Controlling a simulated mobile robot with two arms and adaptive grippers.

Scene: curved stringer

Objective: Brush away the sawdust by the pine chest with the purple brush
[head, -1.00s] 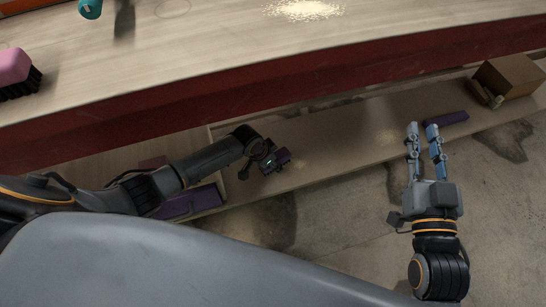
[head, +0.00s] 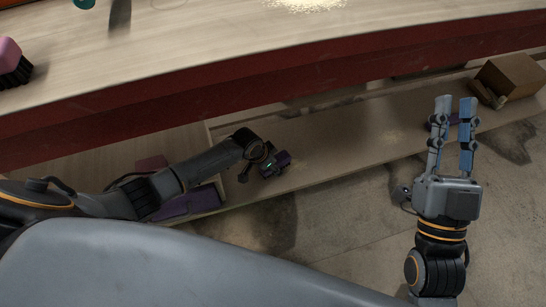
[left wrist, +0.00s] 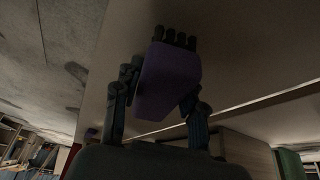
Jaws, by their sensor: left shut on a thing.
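My left gripper (head: 270,162) is shut on the purple brush (head: 282,158), low over the shelf below the bench. In the left wrist view the brush (left wrist: 168,80) sits between the fingers, its dark bristles pointing away from the gripper. A pale heap of sawdust (head: 305,4) lies on the bench top at the upper edge of the head view. A brown wooden box (head: 512,76), perhaps the pine chest, stands at the right end of the shelf. My right gripper (head: 456,98) is open and empty, with its fingers overlapping a purple piece behind it.
A pink brush (head: 10,60) with black bristles stands at the bench top's left. A teal object (head: 84,3) is cut off at the top. A purple item (head: 190,203) lies by my left forearm. The red bench front (head: 200,105) rises above the shelf (head: 345,150), whose middle is clear.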

